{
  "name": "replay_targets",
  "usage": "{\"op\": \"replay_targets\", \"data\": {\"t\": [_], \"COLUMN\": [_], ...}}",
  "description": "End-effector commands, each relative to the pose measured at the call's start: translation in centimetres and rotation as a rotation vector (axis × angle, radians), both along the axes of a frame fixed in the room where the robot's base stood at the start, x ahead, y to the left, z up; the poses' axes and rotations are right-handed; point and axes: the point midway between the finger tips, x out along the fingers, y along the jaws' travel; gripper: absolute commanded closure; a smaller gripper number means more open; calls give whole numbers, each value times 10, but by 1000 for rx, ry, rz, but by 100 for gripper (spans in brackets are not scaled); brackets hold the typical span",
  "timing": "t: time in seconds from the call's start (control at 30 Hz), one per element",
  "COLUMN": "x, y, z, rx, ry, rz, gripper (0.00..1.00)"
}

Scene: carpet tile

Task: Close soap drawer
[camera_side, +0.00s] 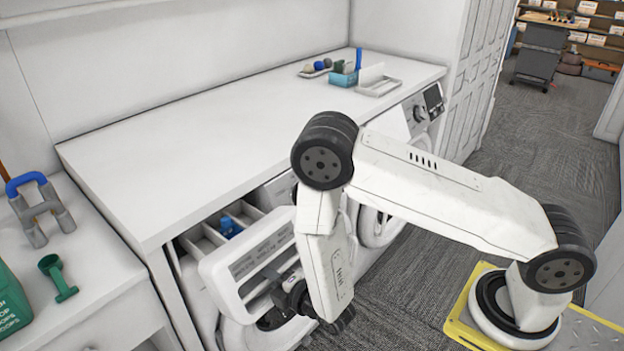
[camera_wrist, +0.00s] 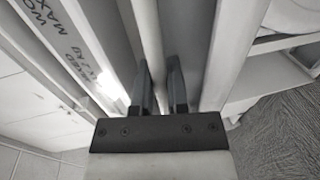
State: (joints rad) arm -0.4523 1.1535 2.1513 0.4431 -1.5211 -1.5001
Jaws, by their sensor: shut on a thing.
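The soap drawer (camera_side: 222,275) is pulled out from the white washer under the counter at the lower left of the side view. Its tray compartments (camera_side: 203,243) show behind the white front panel, with a small blue item (camera_side: 229,227) in one. My gripper (camera_side: 284,298) is at the outer face of the drawer front, partly hidden by my arm. In the wrist view my gripper (camera_wrist: 162,85) has its two dark fingers on either side of a pale bar, seemingly the drawer handle (camera_wrist: 149,38), and is shut on it. Printed lettering shows on the panel beside the bar.
The white counter (camera_side: 190,180) spans above the washers, mostly bare. At left are a blue-handled grey object (camera_side: 42,208) and a green scoop (camera_side: 58,278).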

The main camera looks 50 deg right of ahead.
Motion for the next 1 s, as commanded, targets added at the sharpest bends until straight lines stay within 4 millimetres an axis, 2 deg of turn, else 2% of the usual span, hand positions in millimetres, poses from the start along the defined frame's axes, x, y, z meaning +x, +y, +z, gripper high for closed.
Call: {"op": "replay_targets", "data": {"t": [0.77, 0.87, 1.0], "x": [1, 4, 19], "y": [0, 0, 0], "z": [1, 1, 1], "rx": [1, 2, 3], "ry": [-3, -4, -5], "rz": [-1, -1, -5], "gripper": [100, 100, 100]}}
